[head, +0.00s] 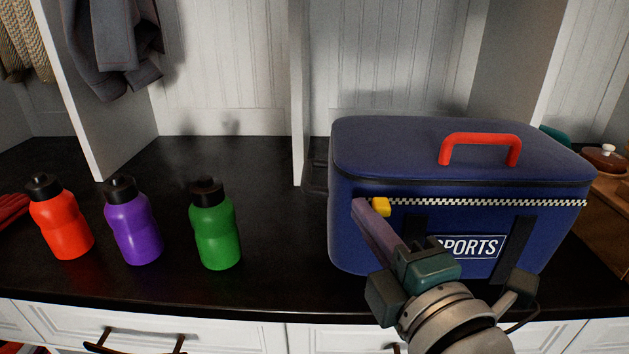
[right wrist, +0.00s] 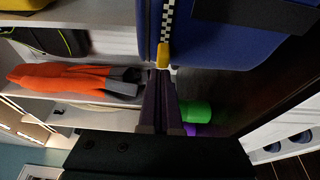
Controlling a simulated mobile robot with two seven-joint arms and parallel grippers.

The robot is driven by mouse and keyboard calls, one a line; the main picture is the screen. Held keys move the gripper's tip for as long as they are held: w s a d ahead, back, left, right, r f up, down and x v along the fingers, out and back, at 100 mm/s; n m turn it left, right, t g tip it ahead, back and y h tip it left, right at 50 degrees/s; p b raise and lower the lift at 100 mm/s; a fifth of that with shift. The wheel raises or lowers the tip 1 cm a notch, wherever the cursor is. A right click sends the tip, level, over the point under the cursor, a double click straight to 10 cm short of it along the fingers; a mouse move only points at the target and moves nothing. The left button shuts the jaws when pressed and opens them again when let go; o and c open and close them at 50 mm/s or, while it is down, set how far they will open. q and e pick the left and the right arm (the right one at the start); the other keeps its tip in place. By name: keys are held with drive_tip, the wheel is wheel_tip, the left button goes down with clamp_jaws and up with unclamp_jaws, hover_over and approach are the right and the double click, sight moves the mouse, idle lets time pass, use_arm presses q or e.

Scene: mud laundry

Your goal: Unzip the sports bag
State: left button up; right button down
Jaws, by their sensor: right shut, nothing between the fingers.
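The blue sports bag (head: 400,150) stands on the black counter at the right, with a red handle (head: 480,138) on its lid. A black-and-white zipper (head: 490,202) runs along its front below the lid. The yellow zipper pull (head: 381,206) is near the left end of the zipper. My right gripper (head: 362,206) is shut and empty, its fingertips at the pull's left side in the head view. In the right wrist view the fingertips (right wrist: 158,78) are just below the yellow pull (right wrist: 163,55); I cannot tell whether they touch it. My left gripper is not in view.
Red (head: 62,220), purple (head: 133,224) and green (head: 214,228) bottles stand on the counter (head: 280,240) left of the bag. The counter between the green bottle and the bag is clear. A cubby divider (head: 298,95) rises behind.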

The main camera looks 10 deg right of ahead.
drive_tip(key=shift+s, duration=0.15)
drive_tip(key=s+d, duration=0.1)
drive_tip(key=d, duration=0.3)
drive_tip(key=s+d+p, duration=0.1)
drive_tip(key=d, duration=0.2)
drive_tip(key=s+d+p, duration=0.1)
drive_tip(key=d, duration=0.3)
drive_tip(key=shift+s+d, duration=0.1)
drive_tip(key=shift+d, duration=0.25)
drive_tip(key=s+d, duration=0.1)
drive_tip(key=d, duration=0.3)
drive_tip(key=s+d+b, duration=0.1)
drive_tip(key=d, duration=0.4)
drive_tip(key=s+d, duration=0.2)
drive_tip(key=d, duration=0.2)
drive_tip(key=shift+d, duration=0.4)
